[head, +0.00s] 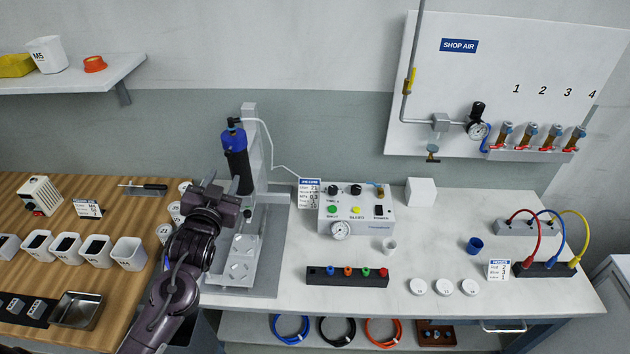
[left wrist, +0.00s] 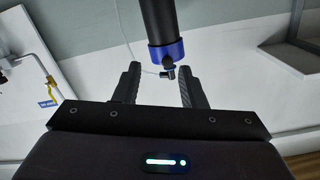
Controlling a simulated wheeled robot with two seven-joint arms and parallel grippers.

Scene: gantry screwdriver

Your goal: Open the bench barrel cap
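The bench barrel (head: 238,172) is a dark upright cylinder on a grey stand, with a blue cap (head: 233,140) and a black fitting on top. A pale hose leads from the fitting. My left gripper (head: 222,183) is in front of the barrel, below the cap in the head picture. In the left wrist view, the barrel (left wrist: 157,18) appears inverted, with the blue cap (left wrist: 166,52) beyond and between the spread fingers (left wrist: 158,80). The fingers are apart, with visible gaps beside the cap; I see no contact. My right gripper is out of view.
A control box (head: 356,210) with buttons and a gauge stands right of the stand (head: 262,245). White cups (head: 128,253) and a metal tray (head: 77,311) are on the wooden bench to the left. The white bench's front has a black strip (head: 346,277) and small white lids (head: 443,287).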

